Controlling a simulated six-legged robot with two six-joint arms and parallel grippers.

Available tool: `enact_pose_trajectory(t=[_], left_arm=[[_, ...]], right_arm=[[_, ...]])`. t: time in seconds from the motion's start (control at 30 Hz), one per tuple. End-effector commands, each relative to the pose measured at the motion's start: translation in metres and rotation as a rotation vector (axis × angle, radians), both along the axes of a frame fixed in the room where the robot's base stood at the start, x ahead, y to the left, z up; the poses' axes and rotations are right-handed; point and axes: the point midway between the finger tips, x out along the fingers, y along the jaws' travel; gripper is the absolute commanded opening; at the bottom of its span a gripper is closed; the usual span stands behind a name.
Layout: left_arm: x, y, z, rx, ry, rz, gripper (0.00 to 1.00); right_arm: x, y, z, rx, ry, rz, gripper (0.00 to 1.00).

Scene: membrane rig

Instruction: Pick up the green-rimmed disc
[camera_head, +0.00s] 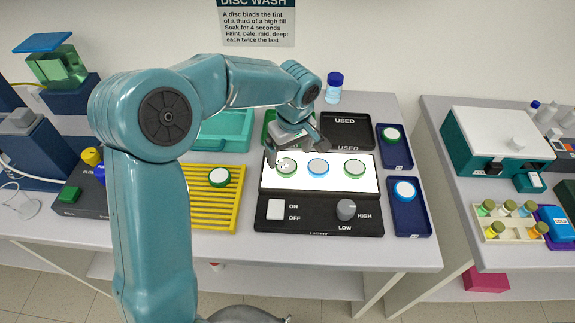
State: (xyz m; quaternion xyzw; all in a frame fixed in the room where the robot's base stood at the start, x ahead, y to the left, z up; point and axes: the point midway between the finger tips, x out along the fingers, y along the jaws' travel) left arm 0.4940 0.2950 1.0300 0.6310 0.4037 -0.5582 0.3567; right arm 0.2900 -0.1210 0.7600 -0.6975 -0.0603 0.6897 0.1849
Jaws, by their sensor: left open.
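Several green-rimmed discs are in view. One green-rimmed disc (286,166) lies at the left of the lit white panel (336,184), partly under my gripper. Another green-rimmed disc (354,167) lies at the panel's right, with a blue-rimmed disc (318,168) between them. A green-rimmed disc (220,177) sits on the yellow ribbed rack (199,211), and one more (392,134) lies in a dark blue tray. My left gripper (298,154) is open and empty, over the panel's back left edge, near its left disc. My right gripper is not in view.
The light box has an on/off switch (275,209) and a knob (346,209). A black "USED" tray (363,143) and a blue-capped jar (334,88) stand behind. A blue-rimmed disc (404,189) lies in the right blue tray. My left arm hides part of the table's left.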

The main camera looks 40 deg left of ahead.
Motion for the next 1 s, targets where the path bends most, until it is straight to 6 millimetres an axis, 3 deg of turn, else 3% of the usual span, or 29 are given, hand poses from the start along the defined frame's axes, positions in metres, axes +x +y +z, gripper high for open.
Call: enact_pose_trajectory(t=[0.3,0.6,0.67,0.8,1.0], left_arm=[[0.006,0.008,-0.043,-0.001,0.004,0.0,0.92],[0.007,0.009,-0.051,-0.001,0.0,0.0,0.92],[0.007,0.009,-0.051,-0.001,0.0,0.0,0.76],[0.007,0.009,-0.051,-0.001,0.0,0.0,0.32],[0.007,0.008,-0.051,-0.001,0.0,0.0,0.32]], right_arm=[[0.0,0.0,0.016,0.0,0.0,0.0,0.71],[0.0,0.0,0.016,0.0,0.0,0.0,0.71],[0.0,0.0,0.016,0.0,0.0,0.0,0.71],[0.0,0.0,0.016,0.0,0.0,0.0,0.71],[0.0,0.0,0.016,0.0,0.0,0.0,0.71]])
